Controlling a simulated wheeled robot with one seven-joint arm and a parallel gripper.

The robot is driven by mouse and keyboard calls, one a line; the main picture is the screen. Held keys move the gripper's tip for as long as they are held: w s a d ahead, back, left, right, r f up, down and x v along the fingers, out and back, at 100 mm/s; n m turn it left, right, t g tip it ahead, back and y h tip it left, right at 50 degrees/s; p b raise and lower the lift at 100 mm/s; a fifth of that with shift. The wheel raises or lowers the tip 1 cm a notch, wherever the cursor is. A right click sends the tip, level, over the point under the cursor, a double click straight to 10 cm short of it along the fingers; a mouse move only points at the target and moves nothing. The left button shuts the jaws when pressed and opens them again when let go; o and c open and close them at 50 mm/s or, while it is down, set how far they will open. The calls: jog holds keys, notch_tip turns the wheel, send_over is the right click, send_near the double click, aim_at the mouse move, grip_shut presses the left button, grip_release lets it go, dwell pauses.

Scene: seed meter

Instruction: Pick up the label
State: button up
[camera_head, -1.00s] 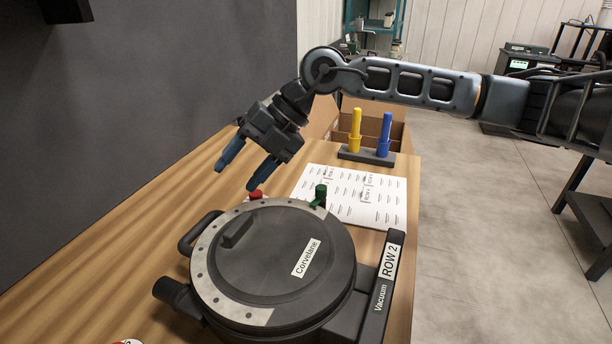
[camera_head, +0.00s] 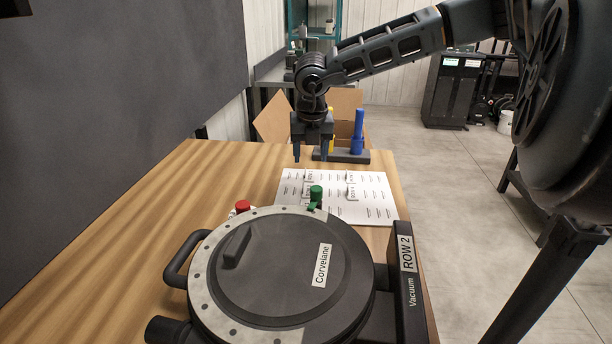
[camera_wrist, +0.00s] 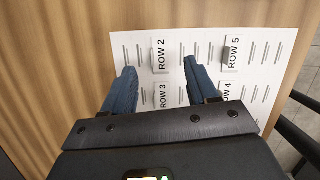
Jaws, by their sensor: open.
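The white sheet (camera_head: 372,198) lies on the table behind the seed meter and carries small upright labels. In the wrist view I read a ROW 2 label (camera_wrist: 160,57), a ROW 3 label (camera_wrist: 164,96), a ROW 4 label (camera_wrist: 226,92) and a ROW 5 label (camera_wrist: 235,54). My gripper (camera_head: 310,158) is open and empty, pointing down over the sheet's far part. In the wrist view, the ROW 2 label shows between the fingertips of my gripper (camera_wrist: 160,66); I cannot tell the height above it.
The round seed meter (camera_head: 275,265) stands in front, with a ROW 2 plate (camera_head: 406,254) at its right side. A red knob (camera_head: 242,206) and a green knob (camera_head: 316,193) rise near the sheet. A stand with a blue peg (camera_head: 358,132) and an open cardboard box (camera_head: 347,100) are behind.

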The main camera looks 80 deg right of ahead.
aim_at(310, 175)
jog(key=shift+p+x, duration=0.35)
jog(key=shift+x, duration=2)
jog(key=shift+a, duration=0.2)
grip_shut()
jog(key=shift+f, duration=0.1)
